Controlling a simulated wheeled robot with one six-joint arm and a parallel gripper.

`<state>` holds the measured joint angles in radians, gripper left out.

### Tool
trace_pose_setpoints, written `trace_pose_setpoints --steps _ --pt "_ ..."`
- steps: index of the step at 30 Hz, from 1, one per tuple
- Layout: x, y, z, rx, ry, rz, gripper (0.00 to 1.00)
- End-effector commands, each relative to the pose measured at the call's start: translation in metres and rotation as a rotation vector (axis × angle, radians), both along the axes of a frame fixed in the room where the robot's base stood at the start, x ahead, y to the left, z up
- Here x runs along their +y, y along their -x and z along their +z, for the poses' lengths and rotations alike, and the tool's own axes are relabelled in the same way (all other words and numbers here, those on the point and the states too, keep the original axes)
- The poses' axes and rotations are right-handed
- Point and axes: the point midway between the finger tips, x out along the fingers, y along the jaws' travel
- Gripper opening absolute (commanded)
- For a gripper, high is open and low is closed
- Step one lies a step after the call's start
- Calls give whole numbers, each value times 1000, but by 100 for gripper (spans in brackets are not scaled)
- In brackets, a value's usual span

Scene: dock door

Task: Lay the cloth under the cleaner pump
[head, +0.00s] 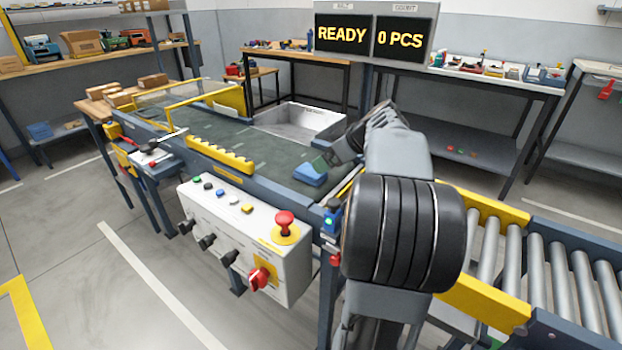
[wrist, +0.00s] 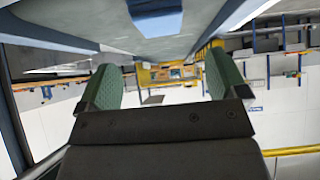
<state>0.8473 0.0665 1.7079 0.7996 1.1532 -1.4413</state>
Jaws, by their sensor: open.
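A blue folded piece that looks like the cloth (head: 310,177) lies on the dark green conveyor belt (head: 235,150), towards its near right end. A blue patch, likely the same cloth, shows at the top edge of the wrist view (wrist: 156,8). My gripper (head: 322,164) is just above and beside it in the head view, partly hidden by my own arm. In the wrist view my gripper (wrist: 163,82) has its two green-padded fingers spread wide with nothing between them. I cannot make out a cleaner pump for certain in either view.
A control box (head: 245,235) with a red stop button stands at the conveyor's near side. A yellow guard (head: 205,105) spans the belt's far left. A grey bin (head: 300,122) sits behind the belt. Rollers (head: 550,265) run off right. A sign (head: 373,37) reads READY, 0 PCS.

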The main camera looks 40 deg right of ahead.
Motion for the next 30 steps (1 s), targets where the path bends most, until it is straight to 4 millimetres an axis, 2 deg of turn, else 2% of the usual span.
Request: trace_pose_setpoints --steps 4,14,24,30 --pt "5 -13 -15 1 -1 1 92" --pt "9 -23 -26 2 -1 0 92" --pt "19 -50 -56 3 -1 2 92" --pt "19 -54 -58 1 0 0 92"
